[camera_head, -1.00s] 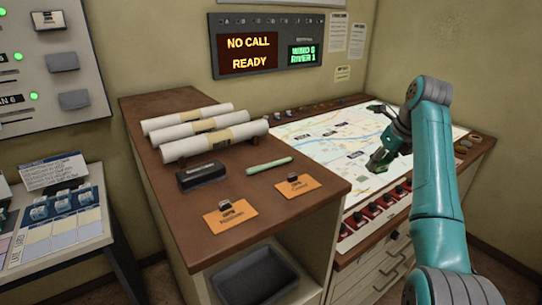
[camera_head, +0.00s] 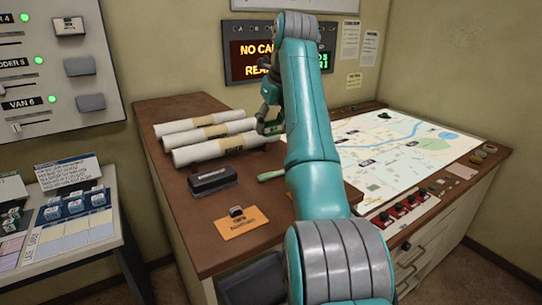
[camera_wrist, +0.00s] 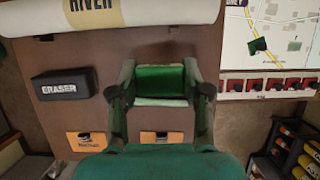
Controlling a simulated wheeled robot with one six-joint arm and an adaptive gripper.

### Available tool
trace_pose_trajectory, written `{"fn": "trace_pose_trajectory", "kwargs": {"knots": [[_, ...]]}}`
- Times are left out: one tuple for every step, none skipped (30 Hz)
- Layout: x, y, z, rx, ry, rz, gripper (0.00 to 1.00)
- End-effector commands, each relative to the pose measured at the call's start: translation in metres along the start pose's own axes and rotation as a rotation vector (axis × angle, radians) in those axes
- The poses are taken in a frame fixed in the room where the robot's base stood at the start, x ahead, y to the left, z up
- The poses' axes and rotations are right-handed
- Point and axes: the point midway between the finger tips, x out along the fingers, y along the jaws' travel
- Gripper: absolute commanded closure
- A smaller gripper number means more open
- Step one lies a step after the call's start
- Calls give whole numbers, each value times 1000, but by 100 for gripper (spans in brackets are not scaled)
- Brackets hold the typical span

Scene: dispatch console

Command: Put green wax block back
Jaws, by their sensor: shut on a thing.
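My gripper (camera_head: 268,120) is raised over the wooden desk top, by the right ends of the paper rolls in the head view. In the wrist view my gripper (camera_wrist: 160,72) is shut on the green wax block (camera_wrist: 160,80), which sits between its two fingers and looks clear of the desk. In the head view the block cannot be made out clearly. Two orange cards lie on the desk: one (camera_head: 240,222) at the left, and another (camera_wrist: 161,137) partly covered by my gripper in the wrist view.
A black eraser (camera_head: 212,180) and several paper rolls (camera_head: 205,140) lie on the desk top (camera_head: 185,222). A pale green stick (camera_head: 270,175) lies near my arm. The map table (camera_head: 405,150) at the right carries a small dark green piece (camera_head: 384,115). A wall display stands behind.

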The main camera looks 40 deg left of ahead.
Motion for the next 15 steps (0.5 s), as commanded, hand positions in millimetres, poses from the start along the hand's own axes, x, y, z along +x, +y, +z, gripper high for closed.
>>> {"fn": "trace_pose_trajectory", "kwargs": {"knots": [[11,0,-5,1,1,1,80],[15,0,-6,0,1,1,80],[21,0,-9,0,1,1,80],[25,0,-11,0,0,0,80],[28,0,-12,0,0,0,80],[32,0,-14,0,1,0,80],[34,0,-14,0,0,0,80],[35,0,-15,0,0,0,80],[36,0,-16,0,-1,0,80],[38,0,-16,0,-1,0,80],[40,0,-17,0,0,0,80],[43,0,-18,0,0,0,80],[46,0,-20,0,1,1,80],[50,0,-22,1,2,1,80],[55,0,-23,0,1,1,80]]}}
